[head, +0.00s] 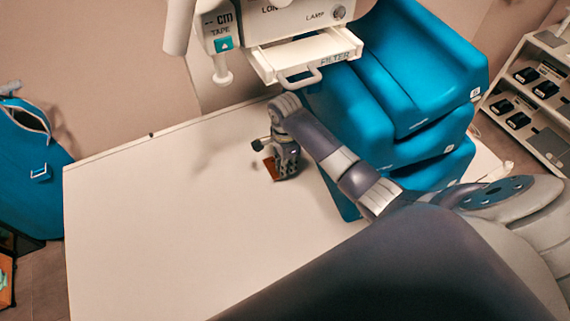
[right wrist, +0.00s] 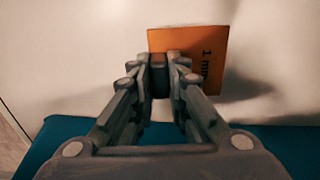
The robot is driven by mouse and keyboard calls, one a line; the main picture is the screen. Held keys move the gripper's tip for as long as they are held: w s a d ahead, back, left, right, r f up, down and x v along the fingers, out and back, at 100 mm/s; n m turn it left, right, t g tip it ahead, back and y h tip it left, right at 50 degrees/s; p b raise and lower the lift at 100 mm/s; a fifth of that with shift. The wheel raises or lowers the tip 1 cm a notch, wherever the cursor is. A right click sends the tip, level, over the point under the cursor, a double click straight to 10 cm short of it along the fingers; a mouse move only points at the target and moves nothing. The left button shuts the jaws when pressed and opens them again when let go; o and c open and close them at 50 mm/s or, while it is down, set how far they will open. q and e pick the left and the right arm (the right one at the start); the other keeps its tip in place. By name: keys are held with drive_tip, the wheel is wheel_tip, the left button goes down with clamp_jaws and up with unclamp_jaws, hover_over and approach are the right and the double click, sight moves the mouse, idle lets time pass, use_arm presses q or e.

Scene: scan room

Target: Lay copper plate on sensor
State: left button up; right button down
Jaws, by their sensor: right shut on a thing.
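The copper plate (right wrist: 188,42) is a flat orange-brown square marked "1 mm" in the right wrist view. In the head view its brown edge (head: 271,168) shows beside my right gripper (head: 283,174). My right gripper is shut on the plate; in the wrist view its fingertips (right wrist: 160,62) meet at the plate's near left part. A dark shadow lies right of the plate on the pale surface; I cannot tell the exact gap below it. I cannot pick out a separate sensor. My left gripper is not in view.
The broad white table (head: 150,230) is bare on the left and front. A white machine with a "FILTER" drawer (head: 305,58) overhangs its back edge. A stacked blue padded block (head: 400,110) stands close right of my gripper. A shelf (head: 545,95) stands far right.

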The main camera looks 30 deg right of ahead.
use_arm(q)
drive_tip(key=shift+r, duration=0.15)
use_arm(e)
drive_tip(key=shift+w+f, duration=0.1)
drive_tip(key=shift+f, duration=0.25)
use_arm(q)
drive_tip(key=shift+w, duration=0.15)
use_arm(e)
drive_tip(key=shift+f, duration=0.1)
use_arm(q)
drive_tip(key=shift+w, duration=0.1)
use_arm(e)
drive_tip(key=c, duration=1.6)
unclamp_jaws()
drive_tip(key=shift+o, duration=0.2)
wheel_tip(320, 180, up, 9)
drive_tip(key=b, duration=0.2)
drive_tip(key=shift+f+b, duration=0.1)
drive_tip(key=shift+b, duration=0.2)
wheel_tip(320, 180, up, 2)
drive_tip(key=shift+r+p, duration=0.1)
drive_tip(key=shift+p, duration=0.25)
use_arm(q)
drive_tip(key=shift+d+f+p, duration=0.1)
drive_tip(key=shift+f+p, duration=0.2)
drive_tip(key=shift+p, duration=0.3)
use_arm(e)
drive_tip(key=shift+r, duration=0.7)
drive_tip(key=shift+f, duration=0.1)
